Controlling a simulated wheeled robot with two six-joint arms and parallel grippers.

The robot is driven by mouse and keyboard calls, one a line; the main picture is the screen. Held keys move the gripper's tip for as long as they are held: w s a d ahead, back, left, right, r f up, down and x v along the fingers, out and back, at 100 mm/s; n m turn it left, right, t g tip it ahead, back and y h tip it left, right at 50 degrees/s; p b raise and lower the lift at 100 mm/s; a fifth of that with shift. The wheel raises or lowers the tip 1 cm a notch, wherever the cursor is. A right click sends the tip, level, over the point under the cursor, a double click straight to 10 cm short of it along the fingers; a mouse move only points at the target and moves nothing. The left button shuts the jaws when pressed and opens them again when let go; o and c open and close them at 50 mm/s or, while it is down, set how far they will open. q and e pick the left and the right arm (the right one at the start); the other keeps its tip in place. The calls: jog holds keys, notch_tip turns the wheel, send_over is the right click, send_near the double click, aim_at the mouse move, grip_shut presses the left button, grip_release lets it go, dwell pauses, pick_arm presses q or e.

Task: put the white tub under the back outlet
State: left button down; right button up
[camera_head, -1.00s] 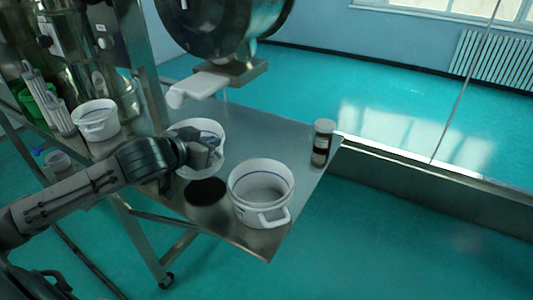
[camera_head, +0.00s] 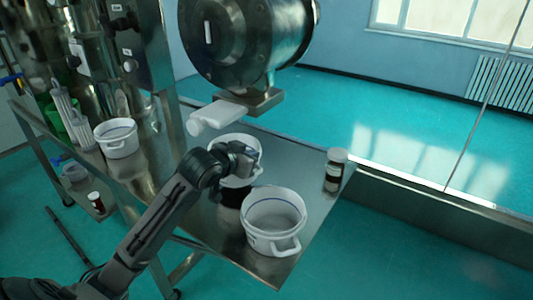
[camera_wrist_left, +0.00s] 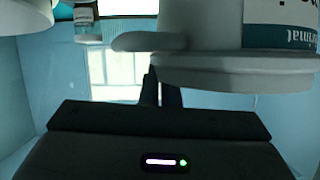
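A white tub (camera_head: 247,177) stands on the steel table behind my left gripper, which hides part of it. My left gripper (camera_head: 247,160) is at the tub's near upper side. In the left wrist view, a white tub (camera_wrist_left: 235,70) with a printed label and a side handle is close above my dark fingers (camera_wrist_left: 164,88). I cannot tell whether they hold the handle. Another white tub (camera_head: 274,222) stands at the table's near corner. My right gripper is out of view.
A third white tub (camera_head: 117,138) stands on the left part of the table beside clear cylinders (camera_head: 66,108). A jar (camera_head: 336,168) stands near the right edge. A dark round patch (camera_head: 229,195) lies beside the near tub. The table's middle right is bare.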

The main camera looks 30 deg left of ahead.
pick_arm(q)
jog(key=d+f+p+x, duration=0.1)
jog(key=p+x, duration=0.2)
jog(key=x, duration=0.5)
jog(key=shift+s, duration=0.25)
jog(key=shift+f, duration=0.2)
jog(key=c, duration=1.8)
grip_release()
jog(key=shift+c, duration=0.2)
jog(key=shift+o, duration=0.8)
jog(key=shift+r, duration=0.1)
